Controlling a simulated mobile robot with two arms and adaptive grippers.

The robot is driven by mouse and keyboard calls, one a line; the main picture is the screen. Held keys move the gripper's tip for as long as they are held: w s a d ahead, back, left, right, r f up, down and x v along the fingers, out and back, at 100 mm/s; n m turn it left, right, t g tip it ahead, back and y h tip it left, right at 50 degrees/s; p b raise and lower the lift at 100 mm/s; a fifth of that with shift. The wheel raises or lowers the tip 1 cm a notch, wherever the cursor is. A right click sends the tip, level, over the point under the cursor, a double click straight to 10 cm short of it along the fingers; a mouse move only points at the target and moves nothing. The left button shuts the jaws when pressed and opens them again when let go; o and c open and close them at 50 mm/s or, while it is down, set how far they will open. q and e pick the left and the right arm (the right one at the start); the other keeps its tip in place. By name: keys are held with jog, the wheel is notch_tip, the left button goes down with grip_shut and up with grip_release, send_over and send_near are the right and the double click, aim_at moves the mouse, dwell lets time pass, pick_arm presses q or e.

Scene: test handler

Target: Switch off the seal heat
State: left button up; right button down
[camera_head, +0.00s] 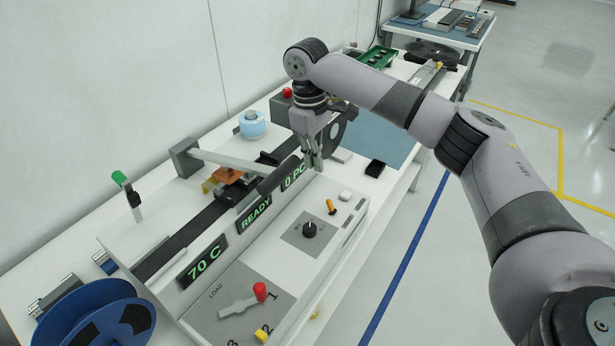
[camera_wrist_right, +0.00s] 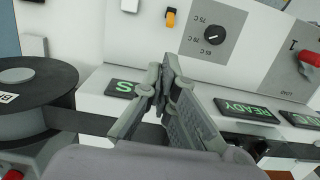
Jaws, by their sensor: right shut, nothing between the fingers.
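The machine's front panel carries a black knob (camera_head: 309,229) on a grey plate with small temperature marks; it also shows in the right wrist view (camera_wrist_right: 213,36). Beside the plate is an orange switch (camera_head: 331,206), seen in the wrist view (camera_wrist_right: 170,17) too. Which control is for seal heat I cannot read. My right gripper (camera_head: 316,166) is shut and empty, by the 0 PC display, apart from knob and switch. In the wrist view its fingertips (camera_wrist_right: 164,75) meet. My left gripper is out of view.
A red-tipped lever (camera_head: 243,301) sits on a numbered LOAD plate at the front. A white button (camera_head: 345,195) is near the switch. A dark roller (camera_head: 279,177), a blue tape roll (camera_head: 252,125) and a blue reel (camera_head: 95,316) are around the machine. Floor at right is clear.

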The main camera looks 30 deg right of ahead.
aim_at(330, 206)
jog(key=f, duration=0.2)
jog(key=f+p, duration=0.1)
jog(key=f, duration=0.1)
jog(key=s+f+p, duration=0.1)
jog(key=f, duration=0.1)
jog(key=shift+s+d+f, duration=0.1)
jog(key=shift+f, duration=0.15)
notch_tip(330, 206, down, 2)
jog(key=shift+f, duration=0.1)
jog(key=shift+f+p, duration=0.3)
jog(key=shift+f, duration=0.15)
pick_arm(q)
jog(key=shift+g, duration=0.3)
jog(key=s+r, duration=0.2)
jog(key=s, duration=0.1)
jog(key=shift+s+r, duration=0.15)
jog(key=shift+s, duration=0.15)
pick_arm(e)
jog(key=shift+s, duration=0.1)
